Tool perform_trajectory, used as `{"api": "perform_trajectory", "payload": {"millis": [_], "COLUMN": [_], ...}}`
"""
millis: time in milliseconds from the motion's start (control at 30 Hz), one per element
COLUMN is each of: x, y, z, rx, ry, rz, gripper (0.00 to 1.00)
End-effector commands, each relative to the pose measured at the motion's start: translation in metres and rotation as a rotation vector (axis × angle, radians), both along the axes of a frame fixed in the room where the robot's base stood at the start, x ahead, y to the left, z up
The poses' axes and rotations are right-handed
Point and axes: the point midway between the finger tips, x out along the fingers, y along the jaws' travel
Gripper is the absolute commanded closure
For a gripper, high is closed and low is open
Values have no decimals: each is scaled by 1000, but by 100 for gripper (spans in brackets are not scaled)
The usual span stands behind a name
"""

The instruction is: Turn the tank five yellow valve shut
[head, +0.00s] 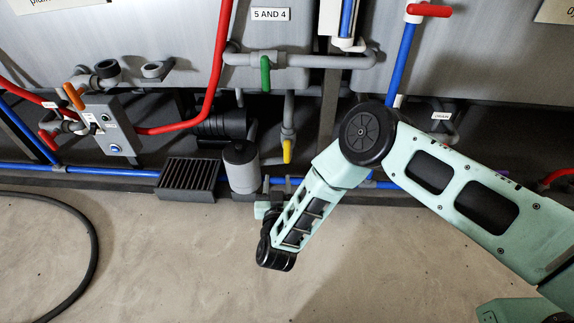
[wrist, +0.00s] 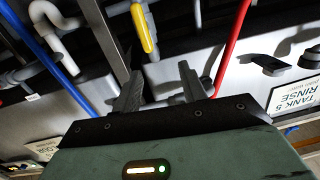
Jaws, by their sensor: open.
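The yellow valve handle (head: 288,151) points down, in line with a grey vertical pipe (head: 289,108) below the "5 AND 4" label. In the wrist view the yellow handle (wrist: 144,28) shows beyond my fingers, above the left fingertip and left of the gap's middle. My gripper (wrist: 160,80) is open, with nothing between its two dark fingers, and it is apart from the handle. In the head view my gripper (head: 266,186) is below and left of the handle, partly hidden behind my wrist.
A grey cylinder (head: 240,165) and a slotted drain grate (head: 188,180) stand left of the yellow handle. A green valve handle (head: 265,74) is above it. A blue pipe (head: 110,172) runs low along the tanks. A black hose (head: 90,235) lies on the otherwise clear floor.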

Motion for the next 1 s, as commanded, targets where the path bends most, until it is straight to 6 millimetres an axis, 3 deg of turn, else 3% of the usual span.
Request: {"api": "perform_trajectory", "payload": {"millis": [33, 100, 333, 1000], "x": [-5, -9, 4, 136], "y": [-7, -14, -18, -18], "z": [-20, -28, -31, -32], "rx": [-12, -23, -30, -29], "ry": [-17, -37, -52, -53], "rz": [-29, -56, -75, -74], "gripper": [58, 58, 58, 58]}}
